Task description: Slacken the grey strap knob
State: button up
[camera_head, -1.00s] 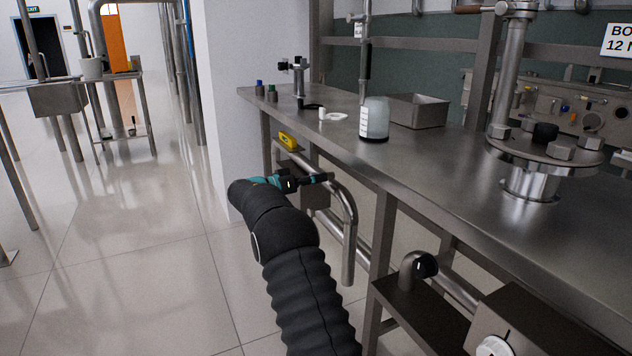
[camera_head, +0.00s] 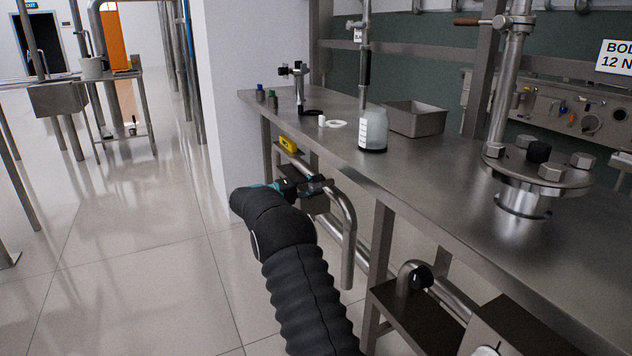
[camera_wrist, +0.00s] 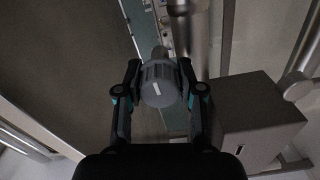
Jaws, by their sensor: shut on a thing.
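The grey strap knob (camera_wrist: 160,84) is round and ribbed, with a short white mark on its face. It sits between the two fingers of my gripper (camera_wrist: 161,92) in the wrist view, one finger against each side. My gripper is shut on it. In the head view my gripper (camera_head: 312,185) is beside the bench's front edge, near the top of a bent pipe. The knob cannot be made out in that view. The strap itself cannot be made out clearly either.
The bent steel pipe (camera_head: 349,240) and a grey box (camera_wrist: 252,115) are close to my gripper. The steel bench (camera_head: 430,195) carries a jar (camera_head: 373,132), a metal tray (camera_head: 416,120) and a bolted flange (camera_head: 540,172).

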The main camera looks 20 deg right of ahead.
jog(key=n+p, duration=0.1)
jog(key=n, duration=0.1)
jog(key=n+p, duration=0.2)
jog(key=shift+r+n, duration=0.2)
jog(key=shift+n, duration=0.1)
jog(key=n+p, duration=0.2)
jog(key=n, duration=0.2)
jog(key=shift+n, duration=0.3)
jog(key=n+p, duration=0.1)
jog(key=n, duration=0.3)
jog(key=shift+f+n, duration=0.15)
jog(key=shift+n, duration=1.95)
jog(key=o, duration=1.2)
jog(key=shift+c, duration=0.2)
